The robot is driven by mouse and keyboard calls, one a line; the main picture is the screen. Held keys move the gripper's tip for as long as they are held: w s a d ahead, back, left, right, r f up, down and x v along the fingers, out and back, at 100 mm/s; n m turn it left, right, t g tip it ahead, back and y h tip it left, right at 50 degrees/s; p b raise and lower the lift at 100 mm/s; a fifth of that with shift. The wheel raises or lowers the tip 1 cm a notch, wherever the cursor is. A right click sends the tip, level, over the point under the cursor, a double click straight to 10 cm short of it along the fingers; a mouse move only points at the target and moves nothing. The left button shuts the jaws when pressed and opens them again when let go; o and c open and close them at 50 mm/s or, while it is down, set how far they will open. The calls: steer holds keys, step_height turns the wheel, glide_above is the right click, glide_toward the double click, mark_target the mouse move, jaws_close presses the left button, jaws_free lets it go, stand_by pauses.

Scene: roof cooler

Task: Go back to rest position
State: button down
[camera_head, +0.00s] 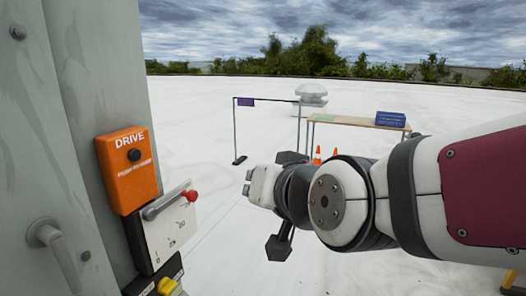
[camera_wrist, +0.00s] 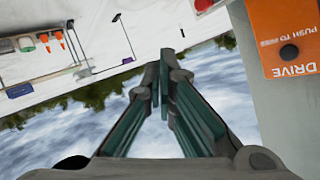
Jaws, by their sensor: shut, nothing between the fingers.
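My arm reaches in from the right in the head view, out over the white roof. My gripper shows in the wrist view (camera_wrist: 164,75) with its two fingers together at the tips, shut and empty. In the head view the gripper end is largely hidden behind my wrist. It is apart from the grey cabinet (camera_head: 95,60) on the left. An orange DRIVE box (camera_head: 127,168) with a black button is on the cabinet; it also shows at the right of the wrist view (camera_wrist: 280,30).
Below the box is a pale switch plate (camera_head: 172,228) with a red-knobbed lever, and a yellow knob (camera_head: 166,286). A door handle (camera_head: 52,245) sticks out at left. A table (camera_head: 345,121) with a blue case (camera_head: 390,119), orange cones (camera_head: 317,155) and a thin frame (camera_head: 236,125) stand farther back. Open roof lies between.

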steer(key=s+d+f+g+h, duration=0.3)
steer(key=s+d, duration=0.5)
steer(key=d, duration=0.2)
steer(key=s+d+f+g+h, duration=0.2)
steer(key=s+d+f+g, duration=0.2)
steer(key=s+d, duration=0.4)
steer(key=d, duration=0.2)
steer(key=shift+s+d+h, duration=0.3)
steer(key=shift+s+h, duration=0.1)
stand_by(0.4)
